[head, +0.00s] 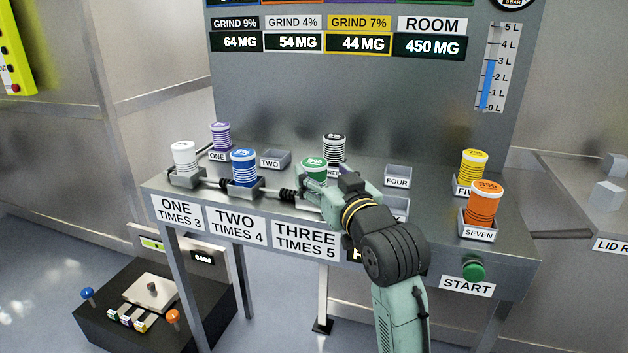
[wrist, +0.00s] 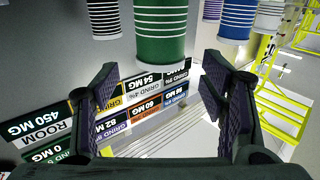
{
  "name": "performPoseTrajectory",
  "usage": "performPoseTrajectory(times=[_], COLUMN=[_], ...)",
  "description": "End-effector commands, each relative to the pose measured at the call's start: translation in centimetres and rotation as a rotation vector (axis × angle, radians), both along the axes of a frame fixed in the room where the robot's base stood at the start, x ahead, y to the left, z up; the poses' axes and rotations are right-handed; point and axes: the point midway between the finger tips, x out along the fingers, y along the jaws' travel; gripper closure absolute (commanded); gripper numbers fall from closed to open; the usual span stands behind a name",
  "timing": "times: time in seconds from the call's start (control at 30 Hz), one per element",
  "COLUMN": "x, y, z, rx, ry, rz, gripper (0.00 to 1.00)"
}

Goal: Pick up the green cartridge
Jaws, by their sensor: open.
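The green cartridge (head: 314,169) stands upright behind the THREE TIMES 5 sign on the bench, partly hidden by my arm's end. In the wrist view the green cartridge (wrist: 160,32) fills the top middle, with white stripes around it. My gripper (wrist: 160,68) is open, with one finger on each side and nothing between the pads. The cartridge lines up with the gap, just past the fingertips. In the head view my gripper (head: 338,188) is beside the cartridge on its right, its fingers mostly hidden.
A blue cartridge (head: 244,167) and a white one (head: 185,158) stand to the left. A black one (head: 333,149) is close behind, and a purple one (head: 220,136) is back left. Orange (head: 485,205) and yellow (head: 473,166) ones stand right. Holder FOUR (head: 398,172) is empty.

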Motion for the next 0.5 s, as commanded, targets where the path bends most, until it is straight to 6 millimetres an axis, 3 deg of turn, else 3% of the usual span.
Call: performPoseTrajectory(times=[0.3, 0.5], x=[3.9, 4.9], y=[1.6, 1.9], z=[-0.6, -0.7], rx=[-0.001, -0.002], ry=[0.001, -0.002], rz=[0.003, 0.0], gripper=[0.34, 0.34])
